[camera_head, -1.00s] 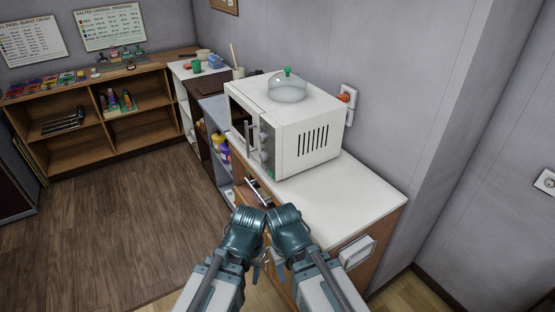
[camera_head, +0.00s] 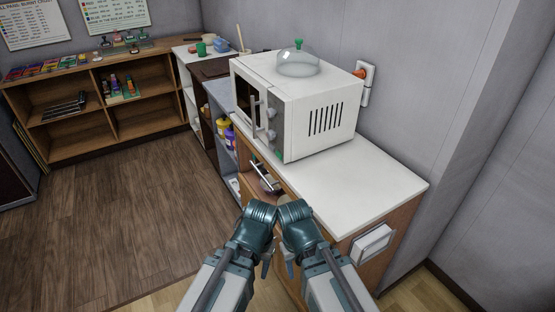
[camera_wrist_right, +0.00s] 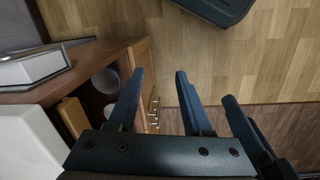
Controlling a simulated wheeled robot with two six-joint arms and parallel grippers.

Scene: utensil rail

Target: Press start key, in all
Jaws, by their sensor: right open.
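The white microwave (camera_head: 320,118) stands on the white counter, its dark door and control panel (camera_head: 270,125) facing left. A small green patch (camera_head: 278,153) shows low on that panel; I cannot make out whether it is the start key. My left gripper (camera_head: 266,268) and right gripper (camera_head: 289,264) hang side by side in front of the counter, below and apart from the microwave. In the right wrist view my right gripper (camera_wrist_right: 159,75) is open with nothing between its fingers. The left gripper's jaws are too hidden to judge.
A clear dome with a green knob (camera_head: 299,60) sits on the microwave. The counter (camera_head: 365,180) is bare to its right. A drawer (camera_head: 267,180) is open below the microwave. A white holder (camera_head: 371,243) is on the cabinet side. Wooden shelves (camera_head: 80,105) stand far left.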

